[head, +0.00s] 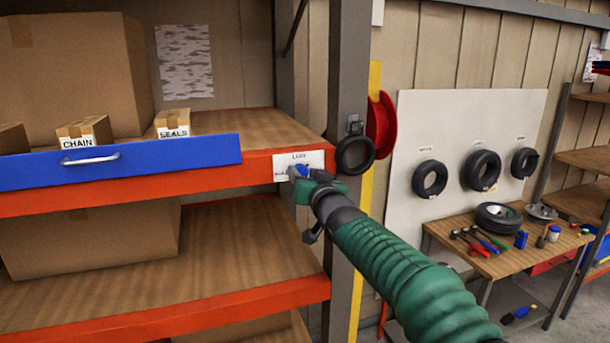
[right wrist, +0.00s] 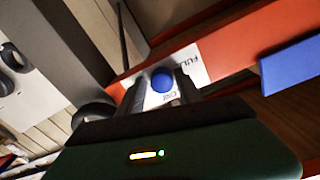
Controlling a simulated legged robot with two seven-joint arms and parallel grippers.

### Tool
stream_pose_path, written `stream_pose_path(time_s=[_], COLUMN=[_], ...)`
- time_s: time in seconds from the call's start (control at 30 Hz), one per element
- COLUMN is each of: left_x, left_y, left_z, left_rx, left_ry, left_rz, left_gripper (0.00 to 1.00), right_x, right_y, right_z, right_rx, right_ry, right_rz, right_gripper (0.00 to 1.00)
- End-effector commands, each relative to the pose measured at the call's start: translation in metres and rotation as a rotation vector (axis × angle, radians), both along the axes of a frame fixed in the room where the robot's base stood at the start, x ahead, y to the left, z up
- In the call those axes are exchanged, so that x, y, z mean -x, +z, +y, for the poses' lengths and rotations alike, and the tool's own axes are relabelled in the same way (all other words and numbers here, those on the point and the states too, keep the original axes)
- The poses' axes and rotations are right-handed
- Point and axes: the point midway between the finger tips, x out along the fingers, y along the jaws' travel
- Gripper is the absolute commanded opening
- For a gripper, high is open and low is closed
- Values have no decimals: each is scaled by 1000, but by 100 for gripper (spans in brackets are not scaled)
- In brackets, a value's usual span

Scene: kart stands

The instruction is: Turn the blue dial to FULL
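The blue dial (head: 302,170) sits on a white label plate (head: 312,157) on the orange shelf edge, by the grey post. My left gripper is not in view.
A blue drawer front (head: 130,161) with a handle is left of the dial, below the CHAIN (head: 84,133) and SEALS (head: 173,123) boxes. A black ring (head: 355,155) hangs on the grey post (head: 348,60) just right. A tool table (head: 490,262) stands farther right.

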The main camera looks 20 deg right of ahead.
Motion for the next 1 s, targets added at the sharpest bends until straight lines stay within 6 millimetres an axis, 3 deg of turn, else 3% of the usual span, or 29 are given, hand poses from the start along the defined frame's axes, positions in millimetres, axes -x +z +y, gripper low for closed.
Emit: stream_pose_path(time_s=[0.03,0.3,0.67,1.0], left_x=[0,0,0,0], left_y=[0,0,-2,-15], left_z=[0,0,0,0], left_rx=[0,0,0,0], left_ry=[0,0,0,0], left_rz=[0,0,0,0], left_gripper=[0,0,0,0], right_x=[0,0,0,0], right_y=[0,0,-1,-2], right_z=[0,0,-2,-2], right_rx=[0,-2,22,207], right_ry=[0,3,0,-1], right_rz=[0,-1,-1,-9], right_gripper=[34,0,0,0])
